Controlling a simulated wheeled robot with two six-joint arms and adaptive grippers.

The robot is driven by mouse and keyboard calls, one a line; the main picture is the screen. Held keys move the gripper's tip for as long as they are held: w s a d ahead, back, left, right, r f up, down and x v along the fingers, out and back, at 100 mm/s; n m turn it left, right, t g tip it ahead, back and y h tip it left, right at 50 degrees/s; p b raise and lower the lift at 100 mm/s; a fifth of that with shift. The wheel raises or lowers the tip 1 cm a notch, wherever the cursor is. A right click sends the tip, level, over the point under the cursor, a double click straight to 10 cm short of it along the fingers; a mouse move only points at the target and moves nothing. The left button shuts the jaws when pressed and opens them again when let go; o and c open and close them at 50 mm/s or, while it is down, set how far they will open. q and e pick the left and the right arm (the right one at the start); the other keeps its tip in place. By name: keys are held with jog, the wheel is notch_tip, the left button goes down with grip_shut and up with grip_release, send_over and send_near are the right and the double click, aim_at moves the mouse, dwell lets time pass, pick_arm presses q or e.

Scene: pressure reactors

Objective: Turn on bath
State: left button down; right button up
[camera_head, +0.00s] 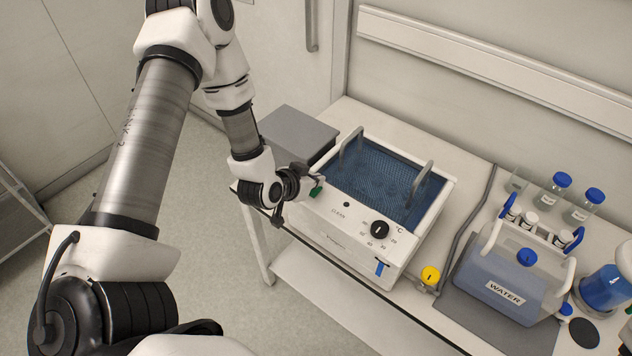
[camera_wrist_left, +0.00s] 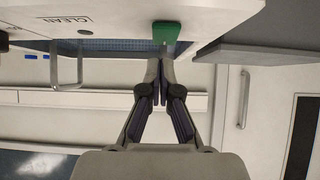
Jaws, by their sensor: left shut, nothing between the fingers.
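The bath (camera_head: 340,232) is a white box on the bench, with blue water inside, two grey handles and a black dial (camera_head: 380,229) on its front panel. A green switch (camera_head: 317,190) sits at the left end of that panel. It also shows in the left wrist view (camera_wrist_left: 166,32). My left gripper (camera_head: 307,187) is shut and empty, with its fingertips right by the switch. In the left wrist view the closed fingertips (camera_wrist_left: 159,64) are very close to the switch; I cannot tell whether they touch it. My right gripper is not in view.
A grey box (camera_head: 298,134) stands left of the bath. To the right are a yellow knob (camera_head: 430,275), a water container (camera_head: 505,285) on a dark mat and several blue-capped bottles. A wall rail (camera_head: 500,60) runs behind. Open floor lies left of the bench.

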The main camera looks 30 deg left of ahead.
aim_at(315, 190)
pick_arm(q)
jog(key=shift+a+f, duration=0.15)
jog(key=shift+f, duration=0.55)
jog(key=shift+w, duration=0.1)
jog(key=shift+w+f+b, duration=0.1)
jog(key=shift+f+b, duration=0.5)
jog(key=shift+b, duration=0.1)
jog(key=shift+r+p, duration=0.35)
